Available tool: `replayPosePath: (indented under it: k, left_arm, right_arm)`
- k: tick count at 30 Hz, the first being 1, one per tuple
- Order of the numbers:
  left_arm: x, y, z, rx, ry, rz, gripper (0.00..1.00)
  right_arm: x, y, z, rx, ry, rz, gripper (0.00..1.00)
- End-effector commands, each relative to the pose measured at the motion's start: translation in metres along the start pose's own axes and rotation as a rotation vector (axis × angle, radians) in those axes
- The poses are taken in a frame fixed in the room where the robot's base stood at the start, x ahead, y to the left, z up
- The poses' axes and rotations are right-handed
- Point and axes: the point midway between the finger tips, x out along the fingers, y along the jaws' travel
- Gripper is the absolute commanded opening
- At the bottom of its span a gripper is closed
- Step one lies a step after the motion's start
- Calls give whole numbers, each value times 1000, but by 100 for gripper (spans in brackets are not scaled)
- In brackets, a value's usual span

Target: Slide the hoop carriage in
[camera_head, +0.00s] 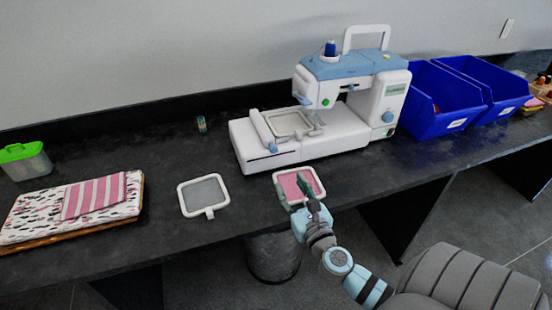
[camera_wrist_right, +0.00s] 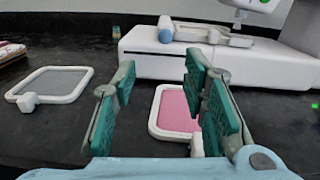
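The white and blue embroidery machine (camera_head: 345,100) stands at the back of the dark table. On its flat white bed lies the carriage (camera_head: 262,131), a pale bar beside a square frame (camera_head: 293,123); this part also shows in the right wrist view (camera_wrist_right: 205,34). A white hoop with pink fabric (camera_head: 289,184) lies at the table's front edge before the machine. It also shows in the right wrist view (camera_wrist_right: 176,108). My right gripper (camera_head: 308,184) is over this hoop, partly hiding it; its green fingers (camera_wrist_right: 160,85) are apart with nothing held between them. My left gripper is out of view.
Folded cloths on a board (camera_head: 75,208) and a green-lidded box (camera_head: 24,160) are farther left. Blue bins (camera_head: 440,100) stand right of the machine. A grey chair (camera_head: 465,280) is in front.

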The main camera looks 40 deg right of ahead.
Motion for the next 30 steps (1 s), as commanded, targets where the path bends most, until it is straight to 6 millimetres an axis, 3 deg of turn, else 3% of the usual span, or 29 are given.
replayPosePath:
  k: [5, 12, 18, 23, 30]
  left_arm:
    - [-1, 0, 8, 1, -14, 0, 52]
    - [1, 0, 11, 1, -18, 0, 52]
    - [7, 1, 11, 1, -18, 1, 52]
    - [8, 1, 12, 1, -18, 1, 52]
    - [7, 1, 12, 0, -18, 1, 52]
  right_arm:
    - [23, -7, -1, 73, 14, -30, 40]
    - [92, -9, -3, 70, 13, -31, 40]
    - [133, -10, -6, 66, 16, -29, 40]
    - [144, -10, -5, 67, 16, -28, 40]
    - [145, -10, -5, 66, 17, -27, 40]
